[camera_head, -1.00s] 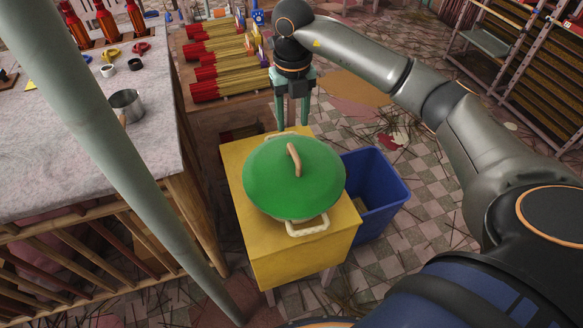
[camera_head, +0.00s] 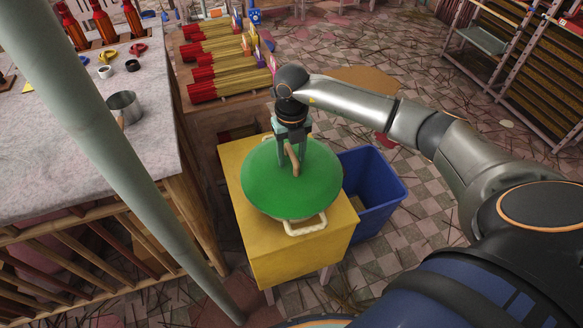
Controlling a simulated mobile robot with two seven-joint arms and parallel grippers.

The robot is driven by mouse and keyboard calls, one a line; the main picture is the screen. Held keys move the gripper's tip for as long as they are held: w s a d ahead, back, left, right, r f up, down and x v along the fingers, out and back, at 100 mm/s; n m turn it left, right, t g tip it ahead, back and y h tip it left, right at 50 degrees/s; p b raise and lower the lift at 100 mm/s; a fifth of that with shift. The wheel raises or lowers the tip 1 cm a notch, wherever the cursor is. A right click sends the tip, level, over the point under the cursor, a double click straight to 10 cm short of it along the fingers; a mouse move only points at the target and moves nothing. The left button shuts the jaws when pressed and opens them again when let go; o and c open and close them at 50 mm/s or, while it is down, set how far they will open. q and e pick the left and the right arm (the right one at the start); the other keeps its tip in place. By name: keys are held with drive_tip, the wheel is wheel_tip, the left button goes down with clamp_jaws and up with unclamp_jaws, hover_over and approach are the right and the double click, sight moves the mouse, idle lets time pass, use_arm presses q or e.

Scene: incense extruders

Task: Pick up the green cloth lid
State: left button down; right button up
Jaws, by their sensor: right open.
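The green lid (camera_head: 270,190) is round and domed, with a brown curved handle (camera_head: 293,160) on top. It sits on a pot whose cream side handle (camera_head: 306,226) shows at the front. The pot stands on a yellow stool (camera_head: 285,260). My right gripper (camera_head: 292,168) points down over the lid, open, with its fingers at the brown handle. One finger shows on each side of the handle's upper part; I cannot tell if they touch it. The rest of the pot is mostly hidden under the lid. My left gripper is not in view.
A blue bin (camera_head: 372,190) stands close right of the stool. A grey-topped table (camera_head: 60,170) with a metal cup (camera_head: 124,106) is at left. Red and yellow incense bundles (camera_head: 222,72) lie on a wooden table behind. A pale pole (camera_head: 110,150) crosses the left side.

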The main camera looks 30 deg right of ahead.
clamp_jaws()
idle(0.3)
idle(1.1)
